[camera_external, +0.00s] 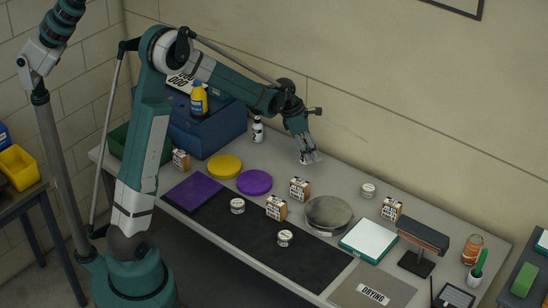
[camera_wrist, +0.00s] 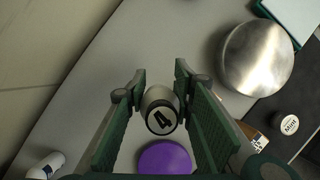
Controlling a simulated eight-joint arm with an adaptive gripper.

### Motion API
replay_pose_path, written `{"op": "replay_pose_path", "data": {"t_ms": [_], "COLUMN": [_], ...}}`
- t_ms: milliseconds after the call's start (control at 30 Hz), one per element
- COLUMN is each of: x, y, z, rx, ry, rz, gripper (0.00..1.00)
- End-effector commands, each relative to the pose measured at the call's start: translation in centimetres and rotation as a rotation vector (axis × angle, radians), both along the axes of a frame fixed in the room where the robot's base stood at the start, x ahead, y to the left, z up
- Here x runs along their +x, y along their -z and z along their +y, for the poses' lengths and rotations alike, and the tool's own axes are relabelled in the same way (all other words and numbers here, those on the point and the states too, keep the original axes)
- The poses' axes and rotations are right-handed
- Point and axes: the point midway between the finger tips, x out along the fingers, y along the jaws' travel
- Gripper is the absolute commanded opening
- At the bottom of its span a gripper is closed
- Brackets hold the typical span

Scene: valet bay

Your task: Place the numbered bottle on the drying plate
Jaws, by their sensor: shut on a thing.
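My gripper (camera_external: 310,158) is over the back part of the table, near the wall. In the wrist view its green fingers (camera_wrist: 165,100) are closed around a small round-topped bottle (camera_wrist: 161,112) marked with a black 4. In the external view the bottle is too small and covered by the fingers to make out clearly. The drying plate (camera_external: 347,290) is a flat grey plate at the table's front right, with a white label reading DRYING. It is bare apart from the label, well away from my gripper, and out of the wrist view.
A white-capped bottle (camera_external: 258,130) stands behind, by the blue box (camera_external: 205,130). A purple disc (camera_external: 255,183), a metal disc (camera_external: 328,212), a white-topped green pad (camera_external: 370,240), and a dark stand (camera_external: 422,238) are on the table. Several cartons and small jars stand around the black mat (camera_external: 240,225).

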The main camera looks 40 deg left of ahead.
Motion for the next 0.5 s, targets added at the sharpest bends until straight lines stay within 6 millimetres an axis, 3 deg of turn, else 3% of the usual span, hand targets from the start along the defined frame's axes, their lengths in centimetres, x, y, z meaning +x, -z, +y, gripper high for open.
{"op": "replay_pose_path", "data": {"t_ms": [33,500], "x": [-0.4,-4.4], "y": [0.0,-0.2], "z": [-1.6,-13.9], "rx": [0.001,0.0], "ry": [0.011,0.068], "rz": [0.001,0.005], "gripper": [0.11,0.11]}}
